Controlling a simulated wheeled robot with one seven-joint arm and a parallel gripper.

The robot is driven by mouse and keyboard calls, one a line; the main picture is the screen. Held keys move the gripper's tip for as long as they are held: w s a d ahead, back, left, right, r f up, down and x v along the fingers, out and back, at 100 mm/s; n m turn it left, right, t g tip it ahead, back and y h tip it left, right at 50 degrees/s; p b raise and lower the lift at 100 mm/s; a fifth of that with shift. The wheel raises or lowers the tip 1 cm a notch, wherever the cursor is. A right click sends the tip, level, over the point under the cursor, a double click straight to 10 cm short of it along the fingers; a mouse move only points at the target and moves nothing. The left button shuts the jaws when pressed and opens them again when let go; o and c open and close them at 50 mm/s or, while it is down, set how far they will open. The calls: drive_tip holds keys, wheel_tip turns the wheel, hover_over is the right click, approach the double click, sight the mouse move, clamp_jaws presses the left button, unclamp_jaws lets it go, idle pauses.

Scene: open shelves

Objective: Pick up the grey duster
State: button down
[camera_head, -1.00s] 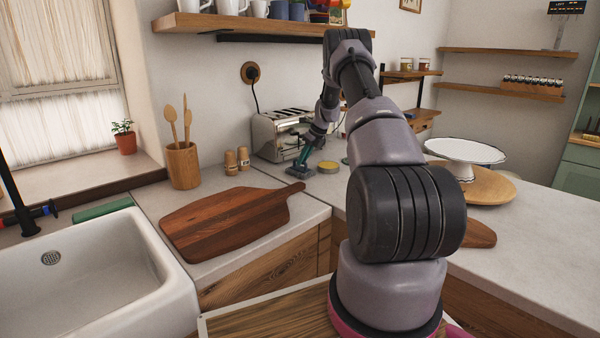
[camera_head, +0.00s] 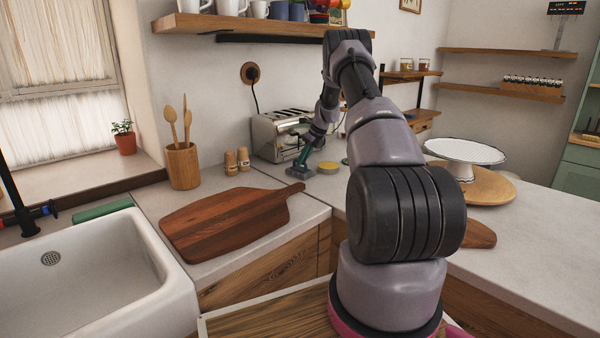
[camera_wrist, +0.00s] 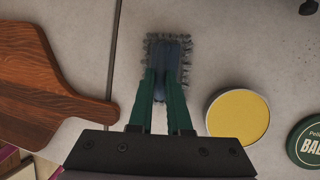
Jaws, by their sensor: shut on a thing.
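The grey duster (camera_wrist: 167,45) lies on the counter in the wrist view, a blue-grey body with a fringe of grey bristles around its edge. My gripper (camera_wrist: 165,78) has its two green fingers closed on the sides of the duster's narrow middle. In the head view my gripper (camera_head: 301,160) points down at the counter in front of the toaster. The duster (camera_head: 298,171) shows there as a small grey-blue shape under the fingertips. It appears at counter level; I cannot tell whether it is lifted at all.
A yellow-topped round tin (camera_wrist: 238,116) stands close to the right of my fingers, with a green-lidded tin (camera_wrist: 309,142) beyond it. A wooden cutting board (camera_head: 230,220) lies to the left. The toaster (camera_head: 275,135) stands behind. A cake stand (camera_head: 464,152) is farther right.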

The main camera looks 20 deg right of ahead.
drive_tip(key=shift+r, duration=0.1)
wheel_tip(320, 180, up, 10)
idle(0.4)
idle(0.4)
